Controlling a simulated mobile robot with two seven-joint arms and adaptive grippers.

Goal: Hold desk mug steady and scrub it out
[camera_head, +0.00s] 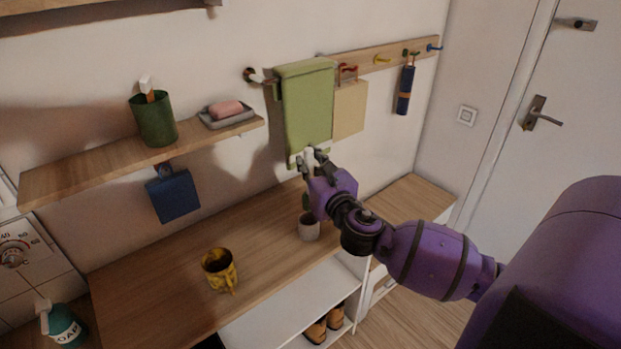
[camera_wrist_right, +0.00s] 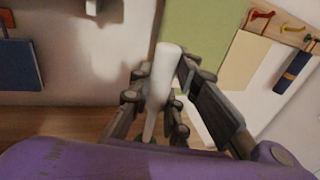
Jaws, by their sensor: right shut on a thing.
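A yellow mug (camera_head: 219,274) with darker patches stands upright on the wooden desk top (camera_head: 150,275), its handle towards the front right. My right gripper (camera_head: 310,160) is raised above the desk, to the right of the mug and well apart from it, in front of the green towel. It is shut on a white stick-like tool (camera_wrist_right: 162,85), which shows between its fingers in the right wrist view (camera_wrist_right: 160,105). The tool's full shape is partly hidden by the fingers. My left gripper is not in view.
A shelf (camera_head: 75,178) holds a green cup (camera_head: 154,120) with a handle in it and a soap dish (camera_head: 228,118). A green towel (camera_head: 306,100) hangs on the wall. A small pot (camera_head: 309,228) stands below my gripper. A soap bottle (camera_head: 64,327) is at lower left.

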